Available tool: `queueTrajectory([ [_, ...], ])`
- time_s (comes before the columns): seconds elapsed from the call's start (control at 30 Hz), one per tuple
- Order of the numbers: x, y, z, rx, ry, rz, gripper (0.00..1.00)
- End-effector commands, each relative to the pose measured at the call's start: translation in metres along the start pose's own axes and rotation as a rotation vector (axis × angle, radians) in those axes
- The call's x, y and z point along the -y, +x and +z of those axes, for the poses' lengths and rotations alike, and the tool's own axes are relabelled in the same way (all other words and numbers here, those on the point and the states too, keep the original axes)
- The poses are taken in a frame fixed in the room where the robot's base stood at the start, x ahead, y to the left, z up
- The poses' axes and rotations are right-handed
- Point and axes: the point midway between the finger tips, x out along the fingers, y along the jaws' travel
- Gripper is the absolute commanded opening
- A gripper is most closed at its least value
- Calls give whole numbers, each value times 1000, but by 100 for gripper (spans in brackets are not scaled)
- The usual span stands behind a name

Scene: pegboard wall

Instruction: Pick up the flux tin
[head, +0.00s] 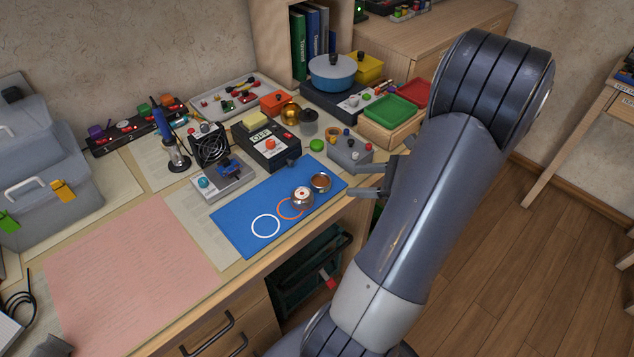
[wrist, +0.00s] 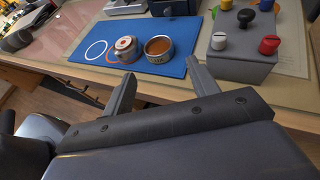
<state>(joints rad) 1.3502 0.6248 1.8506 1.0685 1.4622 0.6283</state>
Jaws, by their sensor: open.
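An open round metal tin with brown contents (head: 320,182) stands upright near the right end of the blue mat. In the wrist view this tin (wrist: 158,50) has lettering on its side that looks like the flux label, though it is small. A second silvery tin with a white and red top (head: 302,196) stands close beside it on the left, also seen in the wrist view (wrist: 125,48). My gripper (head: 358,178) is open and empty at the mat's right edge. In the wrist view its fingers (wrist: 160,72) point toward the open tin, apart from it.
The blue mat (head: 240,232) has a white ring and an orange ring marked on it. A grey box with coloured knobs (wrist: 240,45) stands close to the right of the open tin. Several devices crowd the back of the bench. The pink sheet (head: 130,270) at left is clear.

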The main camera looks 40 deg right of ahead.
Motion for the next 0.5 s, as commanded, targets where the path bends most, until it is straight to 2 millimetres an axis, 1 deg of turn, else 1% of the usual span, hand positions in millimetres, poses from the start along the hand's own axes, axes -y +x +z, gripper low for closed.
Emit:
queueTrajectory([
  [0.03,0,10,0,1,-2,5,56],
  [0.1,0,19,0,0,-2,4,56],
  [0.33,-1,36,-1,-1,-2,4,56],
  [0.5,-3,62,-3,-1,-2,7,56],
])
